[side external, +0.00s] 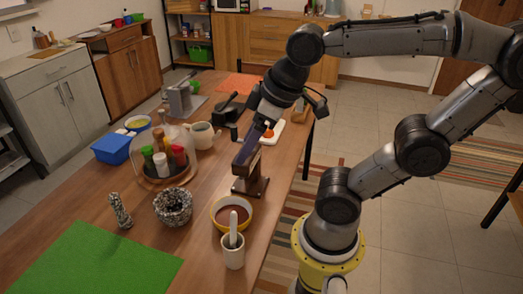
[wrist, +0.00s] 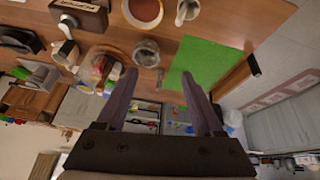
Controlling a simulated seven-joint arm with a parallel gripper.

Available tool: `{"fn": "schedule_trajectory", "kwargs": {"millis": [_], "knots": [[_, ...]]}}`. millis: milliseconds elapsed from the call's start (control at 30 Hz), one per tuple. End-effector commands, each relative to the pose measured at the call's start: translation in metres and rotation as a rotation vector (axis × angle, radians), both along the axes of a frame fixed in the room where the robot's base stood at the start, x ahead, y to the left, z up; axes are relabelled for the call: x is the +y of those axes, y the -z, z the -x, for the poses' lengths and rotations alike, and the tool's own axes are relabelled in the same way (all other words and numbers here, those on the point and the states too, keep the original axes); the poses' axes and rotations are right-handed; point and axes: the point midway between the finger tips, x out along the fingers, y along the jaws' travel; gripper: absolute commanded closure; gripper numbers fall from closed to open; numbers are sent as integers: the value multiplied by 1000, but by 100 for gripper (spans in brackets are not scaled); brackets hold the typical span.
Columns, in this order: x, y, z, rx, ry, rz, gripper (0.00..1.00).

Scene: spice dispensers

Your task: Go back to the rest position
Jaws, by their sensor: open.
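My gripper (side external: 241,158) is held above the wooden table, with its fingers pointing down and left in the side external view. In the wrist view the two purple-grey fingers of my gripper (wrist: 159,76) stand wide apart with nothing between the tips. A dark wooden stand (side external: 250,186) is just below and behind the fingers in the side view; I cannot tell the exact gap. It also shows at the upper left of the wrist view (wrist: 80,14), apart from the fingers. A glass dome (side external: 150,150) covers several spice bottles (side external: 162,160) on a round wooden board.
A yellow bowl of reddish-brown contents (side external: 231,214), a white cup with a pestle (side external: 233,257) and a speckled bowl (side external: 173,207) stand near the front. A green mat (side external: 95,262) lies front left. A blue box (side external: 112,149) and white mug (side external: 201,135) flank the dome.

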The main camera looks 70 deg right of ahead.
Motion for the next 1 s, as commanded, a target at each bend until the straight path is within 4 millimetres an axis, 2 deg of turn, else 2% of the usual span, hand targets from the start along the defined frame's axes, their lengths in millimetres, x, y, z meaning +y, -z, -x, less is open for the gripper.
{"fn": "schedule_trajectory", "kwargs": {"millis": [33,100,200,1000], "knots": [[-1,6,11,-14,41,-19,31],[-1,12,19,-26,86,-41,31],[-1,17,26,-34,119,-57,31],[-1,17,26,-34,124,-61,31]]}}
